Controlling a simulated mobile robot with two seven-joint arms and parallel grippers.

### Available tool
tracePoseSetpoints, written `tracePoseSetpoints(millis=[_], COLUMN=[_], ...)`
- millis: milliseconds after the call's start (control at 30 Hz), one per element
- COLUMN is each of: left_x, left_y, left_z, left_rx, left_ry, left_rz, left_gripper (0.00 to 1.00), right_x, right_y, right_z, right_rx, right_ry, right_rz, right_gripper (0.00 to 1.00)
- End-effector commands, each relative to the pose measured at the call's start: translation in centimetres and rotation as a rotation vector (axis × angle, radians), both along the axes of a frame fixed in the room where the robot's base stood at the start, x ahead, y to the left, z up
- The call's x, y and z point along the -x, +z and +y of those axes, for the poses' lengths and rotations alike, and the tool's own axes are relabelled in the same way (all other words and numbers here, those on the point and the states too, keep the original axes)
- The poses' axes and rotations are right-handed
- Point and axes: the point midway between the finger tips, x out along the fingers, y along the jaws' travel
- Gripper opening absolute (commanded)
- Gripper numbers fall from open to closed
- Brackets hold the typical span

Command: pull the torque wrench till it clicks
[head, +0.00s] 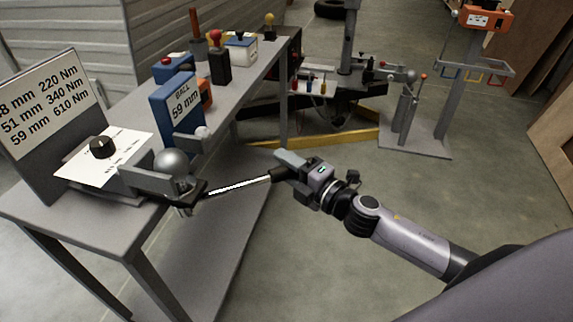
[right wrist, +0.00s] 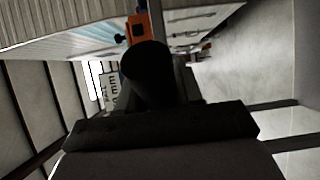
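The torque wrench (head: 238,185) has a bright steel shaft. It runs from under the hitch ball (head: 172,163) at the bench's front edge out to the right, over open floor. My right gripper (head: 284,170) is at its outer, dark handle end and appears shut on it; the fingers partly hide the grip. In the right wrist view the dark round handle (right wrist: 148,72) fills the space before the gripper. A dial (head: 103,147) on a white card sits left of the ball. My left gripper is not in view.
The bench (head: 105,218) carries a torque chart board (head: 45,115), a blue "BALL 59 mm" box (head: 176,110) and several tools farther back. A grey stand on a base plate (head: 415,140) is at the back right. The floor around my right arm is clear.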

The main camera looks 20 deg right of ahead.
Motion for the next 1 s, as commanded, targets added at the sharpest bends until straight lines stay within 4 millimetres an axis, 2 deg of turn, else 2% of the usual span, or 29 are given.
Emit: tracePoseSetpoints(millis=[33,67,267,467,767,1000], left_x=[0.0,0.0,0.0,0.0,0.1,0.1], left_y=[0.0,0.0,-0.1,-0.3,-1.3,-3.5], left_z=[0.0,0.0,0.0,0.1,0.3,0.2], left_rx=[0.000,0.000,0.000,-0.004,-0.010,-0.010], left_ry=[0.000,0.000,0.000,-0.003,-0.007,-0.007], left_rz=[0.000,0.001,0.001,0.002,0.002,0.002], left_gripper=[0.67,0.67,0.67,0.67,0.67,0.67], right_x=[0.0,0.0,-0.1,-1.0,-4.5,-7.8], right_y=[0.0,0.0,0.0,0.0,0.0,-0.3], right_z=[0.0,0.0,0.0,0.0,0.7,1.9], right_rx=[0.000,0.000,0.000,0.001,0.003,0.003], right_ry=[0.000,0.000,0.004,0.042,0.203,0.371], right_rz=[0.000,0.000,0.000,-0.002,-0.003,-0.005], right_gripper=[0.08,0.00,0.00,0.00,0.00,0.00])
